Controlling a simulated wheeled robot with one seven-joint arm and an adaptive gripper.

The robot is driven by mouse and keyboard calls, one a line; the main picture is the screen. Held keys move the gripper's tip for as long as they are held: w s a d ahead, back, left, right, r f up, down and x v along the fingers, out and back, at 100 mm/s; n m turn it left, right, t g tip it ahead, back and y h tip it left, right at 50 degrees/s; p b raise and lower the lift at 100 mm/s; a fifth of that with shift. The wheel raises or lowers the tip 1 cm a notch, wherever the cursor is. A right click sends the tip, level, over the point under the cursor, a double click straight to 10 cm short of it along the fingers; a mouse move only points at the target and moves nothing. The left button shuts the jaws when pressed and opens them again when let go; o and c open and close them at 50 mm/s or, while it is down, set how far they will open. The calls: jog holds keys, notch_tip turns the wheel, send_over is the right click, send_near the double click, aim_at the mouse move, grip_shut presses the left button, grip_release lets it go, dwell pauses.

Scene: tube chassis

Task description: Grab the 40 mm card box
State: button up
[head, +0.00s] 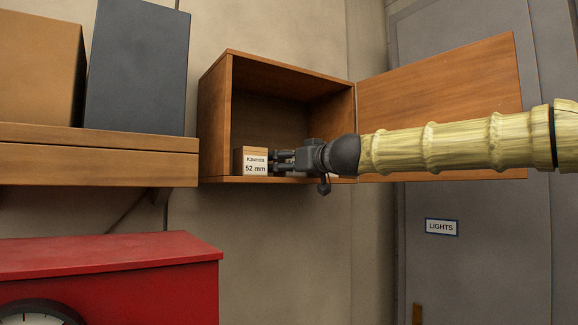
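An open wooden wall cabinet (214,120) holds a small card box labelled 52 mm (255,162) at its lower left. I do not see a box labelled 40 mm; the cabinet floor to the right is largely hidden behind my gripper and wrist. My gripper (275,161) is inside the cabinet opening, with its fingers pointing left. The fingertips are right beside the 52 mm box's right edge; I cannot tell if they touch it. The finger gap is too small and partly covered to judge, and no held thing shows clearly.
The cabinet door (440,90) stands swung open to the right, behind my arm. A wooden shelf (100,165) at left bears a brown box (38,70) and a dark blue box (140,70). A red case (120,275) with a dial is below. A LIGHTS sign (442,227) is at right.

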jog(key=shift+s+d+r, duration=0.1)
jog(key=shift+s+r, duration=0.1)
jog(key=c, duration=1.3)
